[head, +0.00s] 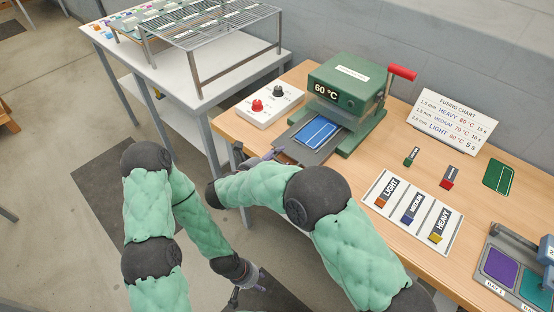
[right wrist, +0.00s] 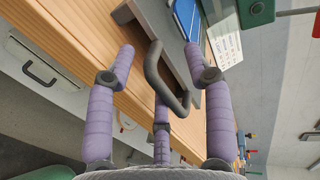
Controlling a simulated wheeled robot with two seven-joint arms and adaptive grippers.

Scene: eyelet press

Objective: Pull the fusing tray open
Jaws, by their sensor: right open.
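The fusing tray (head: 303,147) is a grey plate with a blue rectangular card (head: 317,130) on it. It projects from the front of the green press (head: 345,85), toward the table's front edge. In the right wrist view the tray's dark bar handle (right wrist: 153,72) lies between the spread purple fingers of my right gripper (right wrist: 160,52). The gripper is open, with its fingers around the handle and not closed on it. In the head view my right wrist and forearm hide most of that gripper. My left gripper (head: 246,287) hangs low over the floor, away from the table.
A white control box (head: 268,104) with red and black knobs stands left of the press. The press has a red-handled lever (head: 400,73). A fusing chart (head: 452,117) and a label card (head: 412,212) are to the right. A wire rack (head: 205,40) stands on the white table.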

